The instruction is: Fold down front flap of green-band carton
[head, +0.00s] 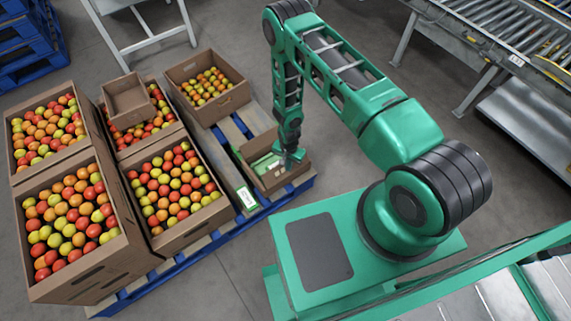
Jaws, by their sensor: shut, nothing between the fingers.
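The green-band carton (272,181) sits at the right end of the pallet in the head view, small and partly behind my gripper. A raised brown flap (258,146) stands along its far side. Green shows inside it, and a green strip with a white label (247,198) lies along its left side. I cannot tell clearly which panel is the front flap. My gripper (294,158) is shut and empty, pointing down at the carton's right side. Whether it touches the cardboard is too small to tell.
Tall cartons full of tomatoes (177,192) crowd the pallet's left side. A part-filled carton (207,88) stands behind, and a small empty box (128,102) rests on another carton. The blue pallet (225,231) has bare slats behind the green-band carton. A roller conveyor (500,35) is at upper right.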

